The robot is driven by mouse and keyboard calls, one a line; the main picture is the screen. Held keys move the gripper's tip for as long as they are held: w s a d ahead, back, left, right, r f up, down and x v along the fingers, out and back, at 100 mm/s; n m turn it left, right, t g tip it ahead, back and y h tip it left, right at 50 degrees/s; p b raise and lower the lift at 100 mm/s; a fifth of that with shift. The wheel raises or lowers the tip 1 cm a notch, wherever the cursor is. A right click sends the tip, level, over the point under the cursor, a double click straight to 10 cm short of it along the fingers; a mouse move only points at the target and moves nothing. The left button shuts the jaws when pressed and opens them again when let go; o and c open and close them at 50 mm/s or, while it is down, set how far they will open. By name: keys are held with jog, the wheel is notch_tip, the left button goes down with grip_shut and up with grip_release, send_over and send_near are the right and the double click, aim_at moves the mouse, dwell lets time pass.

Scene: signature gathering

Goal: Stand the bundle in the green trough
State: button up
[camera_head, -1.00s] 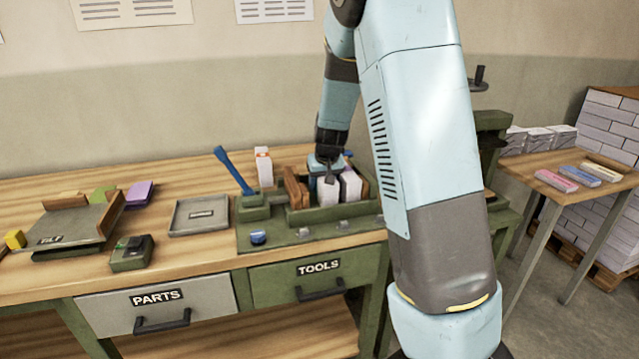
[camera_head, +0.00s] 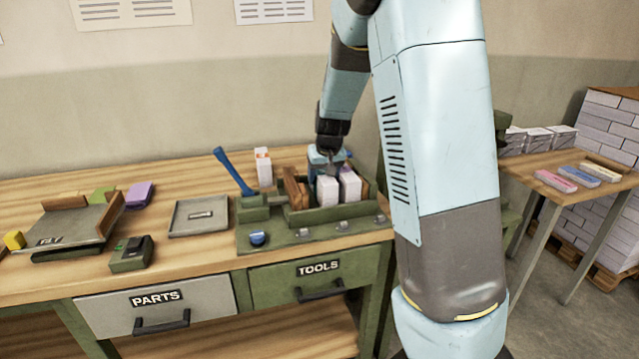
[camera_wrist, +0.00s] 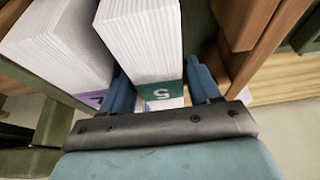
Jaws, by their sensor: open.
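The green trough (camera_head: 345,213) stands on the workbench. Two white paper bundles stand upright side by side in it, the left one (camera_head: 327,190) and the right one (camera_head: 350,186). In the wrist view, the bundle with a green band marked 5 (camera_wrist: 146,45) stands between my gripper's blue fingers, and the purple-banded bundle (camera_wrist: 58,48) is beside it. My gripper (camera_head: 328,168) is open at the upper end of the left bundle. Whether a finger touches the paper cannot be told. The bundles' lower ends are hidden by the trough's front wall.
Wooden blocks (camera_head: 296,190) stand at the trough's left side. A blue lever (camera_head: 233,170) and a white-and-orange box (camera_head: 264,167) are close by. A grey tray (camera_head: 200,216) lies farther left. Colored packs (camera_head: 557,180) lie on the side table.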

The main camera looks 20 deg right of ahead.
jog(key=v, duration=0.8)
jog(key=shift+s+r, duration=0.2)
jog(key=shift+r, duration=0.05)
jog(key=s+r, duration=0.3)
jog(key=s, duration=0.7)
jog(key=s+r, duration=0.2)
jog(key=s, duration=0.9)
jog(key=s+r+t, duration=0.1)
jog(key=s+r, duration=0.2)
jog(key=s, duration=0.8)
jog(key=shift+s+a+r, duration=0.2)
jog(key=shift+a+r, duration=0.15)
